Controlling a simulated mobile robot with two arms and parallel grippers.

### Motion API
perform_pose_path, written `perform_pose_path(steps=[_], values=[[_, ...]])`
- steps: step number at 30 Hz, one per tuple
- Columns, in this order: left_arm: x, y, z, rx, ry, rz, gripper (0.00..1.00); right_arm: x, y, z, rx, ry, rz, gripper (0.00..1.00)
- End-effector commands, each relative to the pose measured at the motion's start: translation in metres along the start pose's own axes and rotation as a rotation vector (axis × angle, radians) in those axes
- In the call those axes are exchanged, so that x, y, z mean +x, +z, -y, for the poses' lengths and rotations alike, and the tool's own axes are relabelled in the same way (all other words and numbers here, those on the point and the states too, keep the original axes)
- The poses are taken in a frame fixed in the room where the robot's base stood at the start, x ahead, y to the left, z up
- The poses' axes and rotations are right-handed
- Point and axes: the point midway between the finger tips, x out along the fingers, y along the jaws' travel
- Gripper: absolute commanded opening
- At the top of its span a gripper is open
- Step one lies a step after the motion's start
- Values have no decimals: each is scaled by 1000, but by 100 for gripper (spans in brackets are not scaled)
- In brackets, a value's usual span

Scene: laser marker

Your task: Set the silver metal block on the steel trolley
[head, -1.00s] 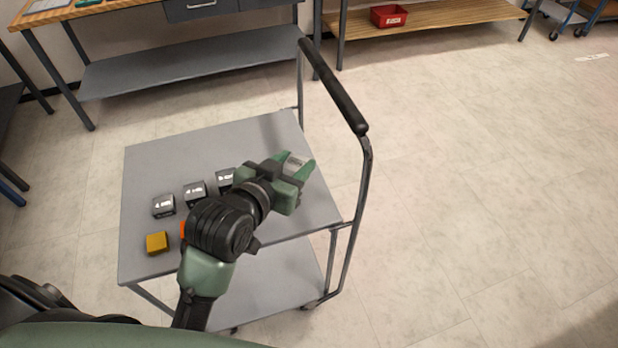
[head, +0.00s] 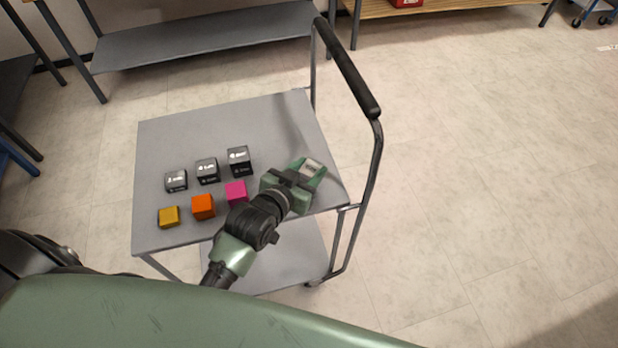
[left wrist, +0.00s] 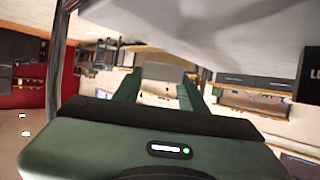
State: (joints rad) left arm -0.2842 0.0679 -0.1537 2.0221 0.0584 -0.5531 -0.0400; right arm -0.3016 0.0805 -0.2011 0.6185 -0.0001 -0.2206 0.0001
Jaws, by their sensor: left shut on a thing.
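The steel trolley (head: 240,111) stands in the middle of the head view, its grey top holding several blocks. My left gripper (head: 311,170) is over the right part of the top, near its right edge. It is shut on the silver metal block (head: 313,164), which shows as a pale patch between the green fingers. In the left wrist view the silver block (left wrist: 163,72) sits between the fingertips as a grey shape. I cannot tell whether the block touches the trolley top. My right gripper is not in view.
Three dark blocks with white labels (head: 207,171) stand in a row on the trolley. In front are a yellow block (head: 168,217), an orange block (head: 203,206) and a pink block (head: 236,191). The black handle (head: 347,68) rises at the right. The top's back part is clear.

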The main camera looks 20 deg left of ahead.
Motion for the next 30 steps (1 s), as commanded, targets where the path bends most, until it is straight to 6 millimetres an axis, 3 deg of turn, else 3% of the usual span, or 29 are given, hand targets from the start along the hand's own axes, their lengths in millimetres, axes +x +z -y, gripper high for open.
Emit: perform_pose_path(steps=[9, 21, 22, 23, 24, 30], values=[[14, 35, 0, -1, 0, 1, 0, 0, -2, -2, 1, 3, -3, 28], [16, 40, 0, 0, 0, 0, 0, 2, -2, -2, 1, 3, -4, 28], [16, 39, 0, 0, 0, 0, 50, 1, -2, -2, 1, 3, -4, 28], [16, 39, 0, 0, 0, 0, 58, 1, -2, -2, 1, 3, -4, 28], [16, 39, 0, 0, 0, 0, 63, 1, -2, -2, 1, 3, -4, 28], [16, 39, 0, 0, 0, 0, 63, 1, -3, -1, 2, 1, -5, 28]])
